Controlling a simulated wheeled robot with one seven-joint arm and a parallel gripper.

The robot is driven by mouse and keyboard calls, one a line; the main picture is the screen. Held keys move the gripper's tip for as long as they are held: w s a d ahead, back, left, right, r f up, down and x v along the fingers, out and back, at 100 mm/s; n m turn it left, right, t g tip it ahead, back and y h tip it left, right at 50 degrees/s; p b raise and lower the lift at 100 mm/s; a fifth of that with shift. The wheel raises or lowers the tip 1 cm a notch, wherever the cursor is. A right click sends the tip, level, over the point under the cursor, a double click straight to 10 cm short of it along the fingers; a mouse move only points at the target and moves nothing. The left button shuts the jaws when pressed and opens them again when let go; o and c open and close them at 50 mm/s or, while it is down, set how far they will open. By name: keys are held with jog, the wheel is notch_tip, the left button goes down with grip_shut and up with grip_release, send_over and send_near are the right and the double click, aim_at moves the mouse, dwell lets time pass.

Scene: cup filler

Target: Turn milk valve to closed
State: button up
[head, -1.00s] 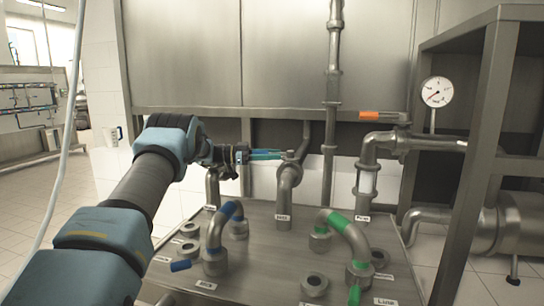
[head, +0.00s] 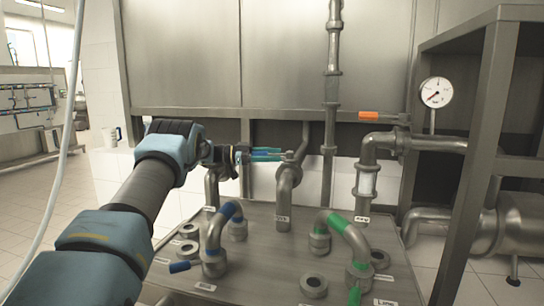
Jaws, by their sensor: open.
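A grey metal pipe (head: 284,200) with a label at its foot, too blurred to read surely, rises from the middle of the steel panel. A valve fitting (head: 292,160) sits at its top and may be the milk valve; a grey bar slants up from it, and no coloured handle shows clearly there. My gripper (head: 280,155) comes in from the left with its blue-green fingers open, one above the other. The fingertips are at or just left of the fitting; I cannot tell whether they touch it.
An orange handle (head: 383,116) lies level above the right pipe (head: 368,180). A blue-banded bend (head: 217,235) and a green-banded bend (head: 345,235) stand on the steel panel (head: 255,270). A gauge (head: 436,92) and a steel frame post (head: 475,160) are at the right.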

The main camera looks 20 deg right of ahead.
notch_tip(320, 180, up, 10)
jog(key=shift+b, duration=0.95)
